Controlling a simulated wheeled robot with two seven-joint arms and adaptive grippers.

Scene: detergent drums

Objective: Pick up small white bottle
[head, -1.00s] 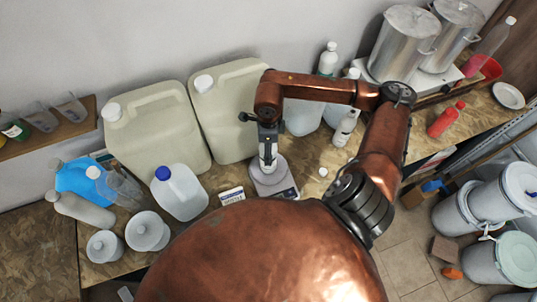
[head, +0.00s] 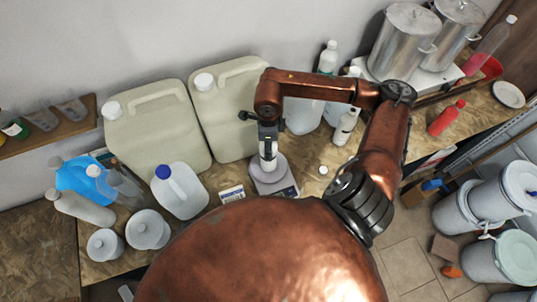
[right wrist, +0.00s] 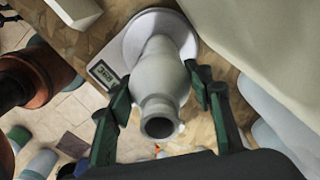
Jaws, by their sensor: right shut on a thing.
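The small white bottle (head: 268,151) is upright, in line with the round plate of a kitchen scale (head: 277,184) in the head view. In the right wrist view the bottle (right wrist: 160,78) shows its open neck toward the camera, with the scale's plate (right wrist: 134,38) behind its base. My right gripper (right wrist: 160,92) is shut on the bottle, one finger on each side. In the head view the gripper (head: 268,135) is above the scale, pointing down. I cannot tell whether the bottle's base touches the plate. My left gripper is not in view.
Two large beige canisters (head: 155,125) stand behind, against the wall. A jug with a blue cap (head: 180,190) and a small box (head: 231,194) are left of the scale. A white bottle (head: 346,126) and a small white cap (head: 323,170) are to the right.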

